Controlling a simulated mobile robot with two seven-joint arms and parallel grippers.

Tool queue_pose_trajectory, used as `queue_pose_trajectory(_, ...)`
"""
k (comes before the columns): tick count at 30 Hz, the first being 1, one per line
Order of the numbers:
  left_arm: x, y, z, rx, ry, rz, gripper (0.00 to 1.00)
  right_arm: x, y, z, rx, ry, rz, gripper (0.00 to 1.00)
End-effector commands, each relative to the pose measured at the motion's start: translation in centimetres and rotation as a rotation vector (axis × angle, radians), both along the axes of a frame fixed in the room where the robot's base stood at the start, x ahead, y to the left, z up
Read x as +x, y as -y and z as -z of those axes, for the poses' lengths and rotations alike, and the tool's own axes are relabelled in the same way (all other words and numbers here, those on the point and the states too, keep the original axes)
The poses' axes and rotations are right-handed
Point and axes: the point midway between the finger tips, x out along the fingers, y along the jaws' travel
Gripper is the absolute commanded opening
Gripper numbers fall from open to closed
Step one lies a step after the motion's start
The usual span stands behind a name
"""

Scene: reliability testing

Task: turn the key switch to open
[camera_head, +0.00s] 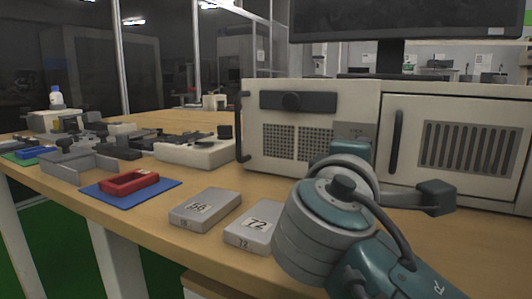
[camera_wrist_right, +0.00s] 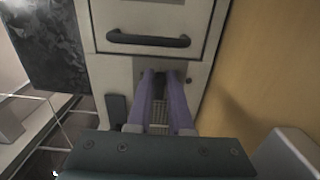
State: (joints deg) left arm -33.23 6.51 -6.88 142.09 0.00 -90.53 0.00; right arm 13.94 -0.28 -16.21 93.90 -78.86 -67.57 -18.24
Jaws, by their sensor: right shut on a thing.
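The beige equipment cabinet (camera_head: 258,150) stands on the wooden bench; it also shows in the right wrist view (camera_wrist_right: 98,75). My right gripper (camera_wrist_right: 160,76) reaches its front panel with two purple fingers, between the door handle and the grille. The fingertips are close together on the key switch, which they mostly hide; its angle cannot be told. In the head view my own right arm covers the gripper and the switch, just below a small grey label plate (camera_head: 355,131). My left gripper is not in view.
The cabinet's right door has a dark vertical handle (camera_head: 397,141). Grey blocks marked 56 (camera_head: 205,209) and 72 (camera_head: 254,226) lie left of my arm. A red tray (camera_head: 129,183) sits on a blue mat (camera_head: 165,187). A monitor (camera_head: 410,18) stands above the cabinet.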

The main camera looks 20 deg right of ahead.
Motion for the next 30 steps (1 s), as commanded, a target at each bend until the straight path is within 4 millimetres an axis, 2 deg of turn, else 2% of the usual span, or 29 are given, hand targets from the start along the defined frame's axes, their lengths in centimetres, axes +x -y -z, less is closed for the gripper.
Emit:
queue_pose_trajectory(12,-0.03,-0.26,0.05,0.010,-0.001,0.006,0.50,-0.01,0.02,-0.04,0.005,0.005,0.001,0.00)
queue_pose_trajectory(13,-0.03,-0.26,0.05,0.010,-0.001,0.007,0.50,-0.01,0.02,-0.04,0.005,0.005,0.001,0.22)
queue_pose_trajectory(20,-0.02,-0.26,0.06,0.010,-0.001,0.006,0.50,0.00,0.01,-0.02,0.004,0.005,0.001,0.48)
queue_pose_trajectory(30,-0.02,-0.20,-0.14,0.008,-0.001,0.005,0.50,-0.38,-0.50,-0.03,0.005,0.003,-0.001,0.49)
